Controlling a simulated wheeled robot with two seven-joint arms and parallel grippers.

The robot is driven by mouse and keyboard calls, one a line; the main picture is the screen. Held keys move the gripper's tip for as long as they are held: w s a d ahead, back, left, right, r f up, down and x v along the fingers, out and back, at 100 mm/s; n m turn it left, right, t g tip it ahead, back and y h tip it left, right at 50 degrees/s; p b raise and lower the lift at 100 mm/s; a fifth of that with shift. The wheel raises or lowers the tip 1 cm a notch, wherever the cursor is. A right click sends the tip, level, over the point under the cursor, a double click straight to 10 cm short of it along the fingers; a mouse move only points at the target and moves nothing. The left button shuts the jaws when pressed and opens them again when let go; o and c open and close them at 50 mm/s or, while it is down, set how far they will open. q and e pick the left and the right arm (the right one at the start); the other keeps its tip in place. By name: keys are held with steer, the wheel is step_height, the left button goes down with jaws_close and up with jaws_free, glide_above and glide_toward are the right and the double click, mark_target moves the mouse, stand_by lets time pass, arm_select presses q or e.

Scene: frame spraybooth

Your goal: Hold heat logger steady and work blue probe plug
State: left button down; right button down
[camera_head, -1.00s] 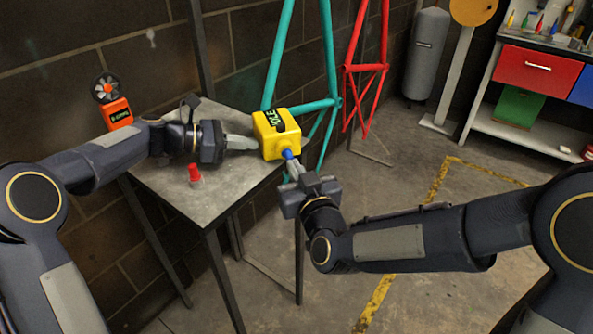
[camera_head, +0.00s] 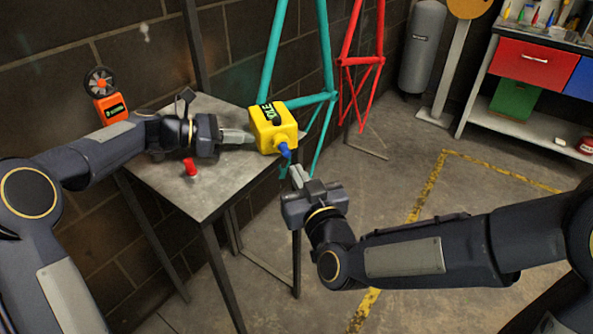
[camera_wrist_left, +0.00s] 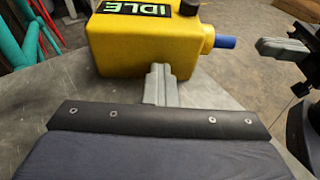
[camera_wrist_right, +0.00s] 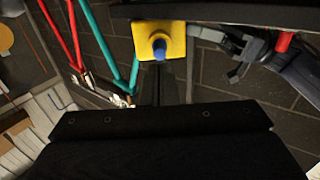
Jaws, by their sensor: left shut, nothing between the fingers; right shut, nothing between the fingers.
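The heat logger (camera_head: 272,128) is a yellow box with a black label reading IDLE and a dark knob on top. It sits at the table's right corner. The blue probe plug (camera_head: 284,150) sticks out of its front; it also shows in the left wrist view (camera_wrist_left: 225,41) and the right wrist view (camera_wrist_right: 159,50). My left gripper (camera_head: 250,138) is shut, its fingertips against or very near the box's left side; nothing is between the fingers. My right gripper (camera_head: 297,172) is shut and empty, its tips just below and apart from the blue plug.
Teal (camera_head: 270,60) and red (camera_head: 362,60) frames stand behind. A workbench (camera_head: 540,115) is at the far right.

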mark_target(288, 155)
steer(key=v, duration=1.1)
steer(key=x, duration=1.4)
steer(key=shift+w+a, duration=0.1)
steer(key=shift+w, duration=0.25)
steer(key=shift+x, duration=0.8)
steer(key=v, duration=1.5)
steer(key=shift+s, duration=0.1)
steer(key=x, duration=1.5)
steer(key=shift+x, duration=0.85)
stand_by(0.4)
